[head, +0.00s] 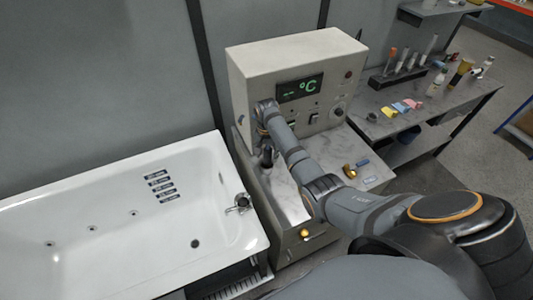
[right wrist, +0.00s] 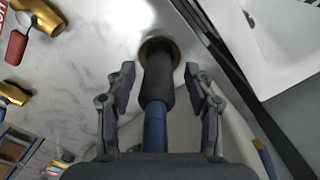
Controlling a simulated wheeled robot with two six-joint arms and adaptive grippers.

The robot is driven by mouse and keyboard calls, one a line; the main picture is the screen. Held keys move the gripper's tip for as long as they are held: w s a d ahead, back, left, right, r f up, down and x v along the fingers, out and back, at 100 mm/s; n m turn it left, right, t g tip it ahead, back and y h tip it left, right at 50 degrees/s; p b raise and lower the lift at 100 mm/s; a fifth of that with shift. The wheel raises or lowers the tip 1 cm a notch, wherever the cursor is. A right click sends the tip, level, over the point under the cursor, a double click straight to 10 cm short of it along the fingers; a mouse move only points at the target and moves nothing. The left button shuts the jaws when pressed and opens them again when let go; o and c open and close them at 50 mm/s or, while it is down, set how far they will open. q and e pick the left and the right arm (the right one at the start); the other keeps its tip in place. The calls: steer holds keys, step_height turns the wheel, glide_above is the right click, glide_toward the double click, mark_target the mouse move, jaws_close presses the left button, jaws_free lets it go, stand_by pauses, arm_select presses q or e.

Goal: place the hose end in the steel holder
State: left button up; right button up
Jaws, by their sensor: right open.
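The hose end shows in the right wrist view as a black sleeve (right wrist: 158,78) with a blue part (right wrist: 155,128) nearer the camera. Its far end meets a round brass-coloured ring (right wrist: 172,46) in a pale, shiny surface; I cannot tell how deep it sits. My right gripper (right wrist: 160,98) is open, with one finger on each side of the black sleeve and visible gaps to both. In the head view my right gripper (head: 267,157) is small and dark, pointing down over the left part of the counter. The steel holder cannot be told apart clearly there. My left gripper is not in view.
A white bathtub (head: 120,215) with a tap (head: 238,203) lies to the left. A control box (head: 300,80) with a green °C display stands behind the gripper. A side table (head: 400,105) at the right holds bottles, tubes and coloured pieces.

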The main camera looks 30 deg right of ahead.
steer(key=shift+w+d+r, duration=0.1)
steer(key=shift+r, duration=0.05)
step_height(320, 180, up, 9)
steer(key=b, duration=0.3)
steer(key=shift+b, duration=0.3)
step_height(320, 180, up, 2)
steer(key=shift+r+p, duration=0.1)
steer(key=shift+p, duration=0.85)
steer(key=shift+r+p, duration=0.35)
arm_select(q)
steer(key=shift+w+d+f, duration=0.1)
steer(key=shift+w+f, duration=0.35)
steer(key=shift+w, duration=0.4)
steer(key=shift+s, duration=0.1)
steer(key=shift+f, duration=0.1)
arm_select(e)
steer(key=shift+f, duration=0.1)
